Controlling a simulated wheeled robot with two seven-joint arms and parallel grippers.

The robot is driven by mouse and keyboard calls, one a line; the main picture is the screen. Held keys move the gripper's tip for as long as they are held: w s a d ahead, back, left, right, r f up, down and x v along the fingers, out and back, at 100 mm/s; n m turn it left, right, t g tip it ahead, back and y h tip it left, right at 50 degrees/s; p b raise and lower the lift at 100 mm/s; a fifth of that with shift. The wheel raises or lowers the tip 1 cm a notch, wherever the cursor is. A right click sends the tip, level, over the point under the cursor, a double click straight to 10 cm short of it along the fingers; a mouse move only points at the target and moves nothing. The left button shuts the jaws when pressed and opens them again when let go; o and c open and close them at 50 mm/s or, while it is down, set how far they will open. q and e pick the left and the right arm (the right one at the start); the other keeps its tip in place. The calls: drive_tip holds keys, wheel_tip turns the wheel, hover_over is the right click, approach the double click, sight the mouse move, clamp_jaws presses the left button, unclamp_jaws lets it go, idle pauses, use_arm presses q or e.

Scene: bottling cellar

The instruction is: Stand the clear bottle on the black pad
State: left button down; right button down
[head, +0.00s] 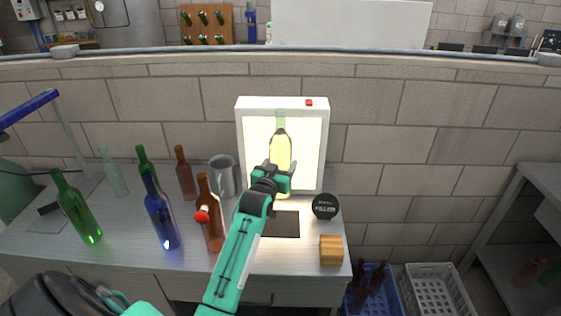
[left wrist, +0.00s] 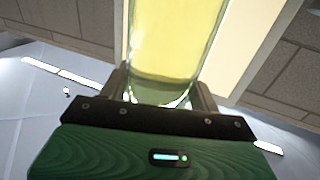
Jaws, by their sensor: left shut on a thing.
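In the left wrist view the bottle (left wrist: 168,45) sits between the two fingers of the gripper (left wrist: 160,92). The black pad (head: 285,226) lies flat on the bench, nearer to me than the bottle and partly behind my arm. The bottle's base is largely hidden by the gripper, so I cannot tell its height over the bench. My right gripper is not in view.
The light box (head: 241,150) stands behind the bottle. A grey jug (head: 222,176) and a brown bottle (head: 209,225) with a red ball near it are left of my arm. Several bottles stand farther left.

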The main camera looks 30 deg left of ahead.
use_arm(q)
wheel_tip(320, 180, down, 14)
drive_tip(key=p, duration=0.1)
drive_tip(key=shift+r+p, duration=0.25)
drive_tip(key=shift+p, duration=0.1)
drive_tip(key=shift+c, duration=1.8)
unclamp_jaws()
drive_tip(key=shift+f, duration=0.3)
drive_tip(key=shift+o, duration=0.2)
drive_tip(key=shift+r, duration=0.15)
drive_tip(key=b+v, duration=0.2)
drive_tip(key=v, duration=1)
